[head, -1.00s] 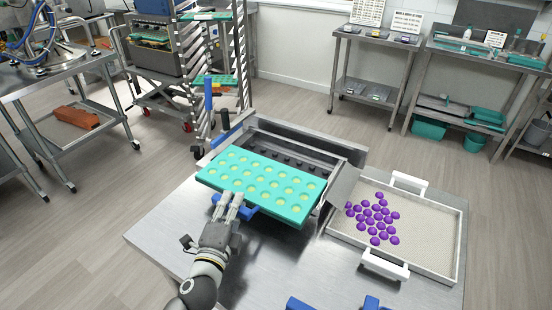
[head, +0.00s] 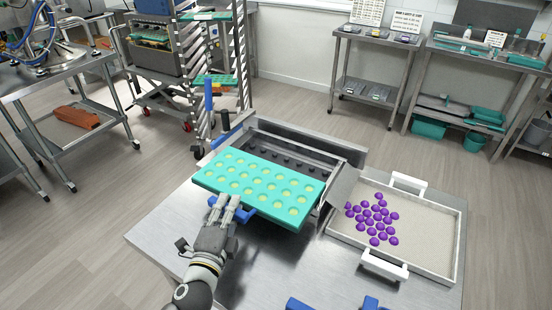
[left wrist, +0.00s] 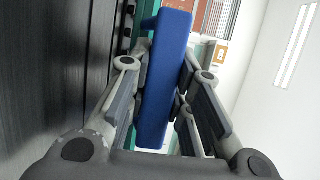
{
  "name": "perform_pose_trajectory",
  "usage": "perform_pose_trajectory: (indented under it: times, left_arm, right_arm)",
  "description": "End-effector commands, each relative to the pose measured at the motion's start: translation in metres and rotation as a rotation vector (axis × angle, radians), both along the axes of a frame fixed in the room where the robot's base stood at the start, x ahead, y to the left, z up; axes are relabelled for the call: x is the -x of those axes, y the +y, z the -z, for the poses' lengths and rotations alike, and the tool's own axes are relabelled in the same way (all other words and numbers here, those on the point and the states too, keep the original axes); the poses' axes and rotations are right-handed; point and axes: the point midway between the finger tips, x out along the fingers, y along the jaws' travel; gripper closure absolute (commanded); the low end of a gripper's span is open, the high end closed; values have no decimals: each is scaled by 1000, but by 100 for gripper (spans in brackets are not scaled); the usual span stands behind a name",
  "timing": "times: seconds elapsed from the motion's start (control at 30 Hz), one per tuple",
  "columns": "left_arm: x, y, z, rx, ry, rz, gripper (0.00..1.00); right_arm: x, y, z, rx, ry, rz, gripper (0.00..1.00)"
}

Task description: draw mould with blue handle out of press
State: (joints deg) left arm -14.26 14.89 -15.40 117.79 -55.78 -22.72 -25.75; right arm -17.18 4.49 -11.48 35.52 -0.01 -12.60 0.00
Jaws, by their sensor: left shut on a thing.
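The teal mould (head: 258,186) with rows of round yellowish cavities shows in the head view, tilted and partly out over the front of the metal press (head: 300,142). Its back edge is near the dark interior of the press, where a row of dark knobs shows. My left gripper (head: 226,205) is at the mould's front edge, shut on the blue handle (left wrist: 166,82), which fills the space between the fingers in the left wrist view. My right gripper is not in view.
A white-walled tray (head: 440,236) with several purple gummies (head: 374,216) stands right of the press. Blue parts (head: 300,304) lie at the table's front edge. The metal table (head: 165,235) is clear to the left. A rack (head: 228,60) stands behind.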

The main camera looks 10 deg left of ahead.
Motion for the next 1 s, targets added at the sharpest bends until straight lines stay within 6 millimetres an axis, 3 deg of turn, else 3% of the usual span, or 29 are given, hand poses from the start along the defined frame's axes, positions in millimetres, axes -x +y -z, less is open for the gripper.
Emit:
perform_pose_trajectory:
  times: [1.0]
  left_arm:
    - [87,32,2,0,-1,-1,100]
  right_arm:
    - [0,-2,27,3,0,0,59]
